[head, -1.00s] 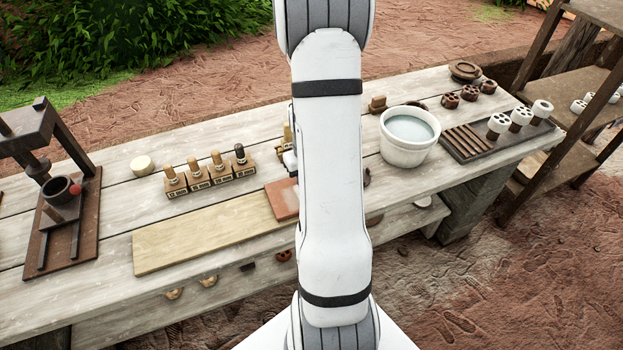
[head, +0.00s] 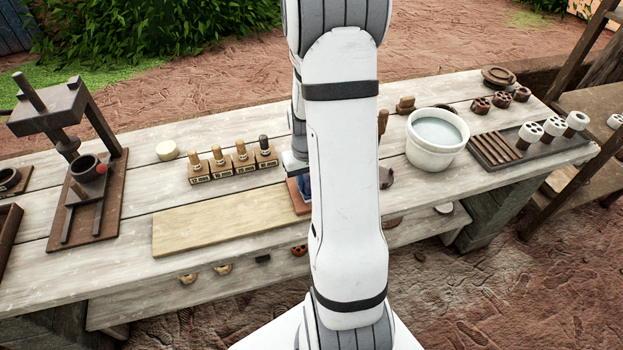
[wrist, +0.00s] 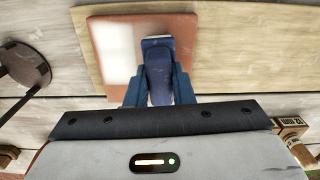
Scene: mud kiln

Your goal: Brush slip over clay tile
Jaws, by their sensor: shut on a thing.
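The clay tile (wrist: 118,45) is reddish brown with a pale, whitish coat over much of its face. It lies at the end of a tan wooden board (head: 225,217); in the head view only its left edge (head: 293,197) shows beside my arm. My gripper (wrist: 158,85) is shut on a dark blue brush (wrist: 157,62) over the right part of the tile in the wrist view. A white bucket (head: 413,153) holds grey-white liquid.
Labelled wooden blocks with pegs (head: 231,171) stand behind the board. A dark press (head: 85,195) is at left. A dark tray (head: 535,151) with rods and white pierced pieces is at right. The tabletop's front left (head: 100,270) is clear.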

